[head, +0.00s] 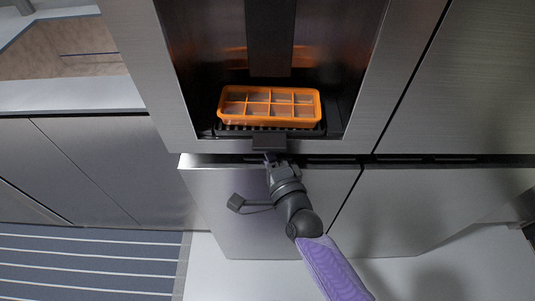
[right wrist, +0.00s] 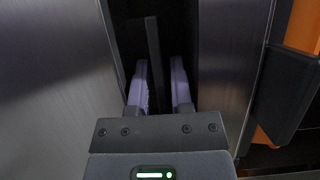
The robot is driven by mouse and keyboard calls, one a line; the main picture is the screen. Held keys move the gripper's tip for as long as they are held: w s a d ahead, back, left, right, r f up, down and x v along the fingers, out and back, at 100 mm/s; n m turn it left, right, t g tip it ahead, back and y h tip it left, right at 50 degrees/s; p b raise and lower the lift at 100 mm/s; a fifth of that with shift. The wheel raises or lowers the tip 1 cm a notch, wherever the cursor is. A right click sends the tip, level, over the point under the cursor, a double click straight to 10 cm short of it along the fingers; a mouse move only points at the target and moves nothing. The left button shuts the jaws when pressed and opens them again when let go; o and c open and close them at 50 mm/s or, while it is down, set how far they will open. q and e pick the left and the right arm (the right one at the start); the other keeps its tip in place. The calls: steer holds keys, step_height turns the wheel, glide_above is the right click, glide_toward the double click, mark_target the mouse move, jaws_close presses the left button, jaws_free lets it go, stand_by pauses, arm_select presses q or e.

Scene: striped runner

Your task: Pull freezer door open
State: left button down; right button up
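The freezer door (head: 232,205) is the brushed-steel lower front of the fridge in the head view. Its upper left corner stands slightly proud, with a dark gap along its top. My right gripper (head: 270,159) points into this gap, below the dispenser. In the right wrist view the steel door face (right wrist: 50,80) is on the left. My right gripper's pale fingers (right wrist: 158,88) reach into the dark gap, spread apart on either side of a thin dark bar (right wrist: 153,50). I cannot tell whether either finger touches it. My left gripper is not in view.
An orange ice tray (head: 270,119) sits in the dispenser recess above the gap. Another steel lower door (head: 420,200) is at the right. A striped runner (head: 85,265) lies at lower left.

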jaws_close()
stand_by(1.4)
